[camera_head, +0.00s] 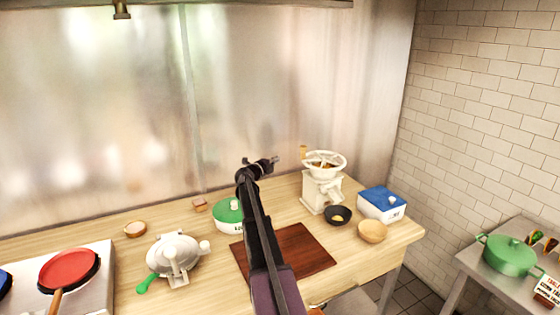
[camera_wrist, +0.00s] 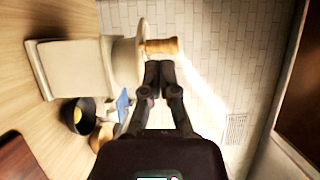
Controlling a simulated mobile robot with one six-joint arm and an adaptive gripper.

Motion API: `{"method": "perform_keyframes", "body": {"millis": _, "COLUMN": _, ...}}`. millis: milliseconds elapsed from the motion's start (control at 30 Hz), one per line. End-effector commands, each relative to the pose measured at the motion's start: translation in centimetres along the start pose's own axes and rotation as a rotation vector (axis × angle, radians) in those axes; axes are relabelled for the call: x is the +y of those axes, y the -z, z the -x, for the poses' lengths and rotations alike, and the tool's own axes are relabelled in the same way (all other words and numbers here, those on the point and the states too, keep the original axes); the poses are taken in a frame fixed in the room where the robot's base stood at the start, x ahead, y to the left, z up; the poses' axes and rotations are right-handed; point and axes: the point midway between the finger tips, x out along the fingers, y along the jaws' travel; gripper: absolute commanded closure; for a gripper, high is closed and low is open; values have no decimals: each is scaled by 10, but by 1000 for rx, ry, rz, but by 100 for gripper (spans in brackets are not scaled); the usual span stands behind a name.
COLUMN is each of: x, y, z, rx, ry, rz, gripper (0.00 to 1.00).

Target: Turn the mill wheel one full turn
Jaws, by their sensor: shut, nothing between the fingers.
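The white mill (camera_head: 318,192) stands on the wooden counter, right of my arm in the head view. Its wheel (camera_head: 326,164) sits on top, with a wooden handle (camera_head: 303,151) at its left back side. In the wrist view the mill body (camera_wrist: 72,70) lies sideways at the left, with the wheel (camera_wrist: 128,62) edge-on and the wooden handle (camera_wrist: 162,46) sticking out from it. My gripper (camera_head: 275,160) is shut and empty, left of the handle in the head view. In the wrist view its fingertips (camera_wrist: 160,66) appear just below the handle; contact is unclear.
A black bowl (camera_head: 338,217), a wooden bowl (camera_head: 372,233) and a blue-lidded box (camera_head: 382,203) stand close to the mill's right. A green-lidded container (camera_head: 229,213) and a brown board (camera_head: 310,255) lie near my arm. A white waffle-iron-like appliance (camera_head: 175,255) is further left.

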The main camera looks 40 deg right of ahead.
Motion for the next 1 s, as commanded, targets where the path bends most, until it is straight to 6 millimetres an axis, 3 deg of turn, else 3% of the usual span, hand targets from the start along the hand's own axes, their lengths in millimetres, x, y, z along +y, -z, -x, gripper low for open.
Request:
{"method": "perform_keyframes", "body": {"millis": 500, "x": 0, "y": 97, "z": 23, "rx": -50, "ry": 0, "rz": 0, "gripper": 100}}
{"method": "perform_keyframes", "body": {"millis": 1000, "x": 0, "y": 100, "z": 23, "rx": -56, "ry": 0, "rz": 0, "gripper": 100}}
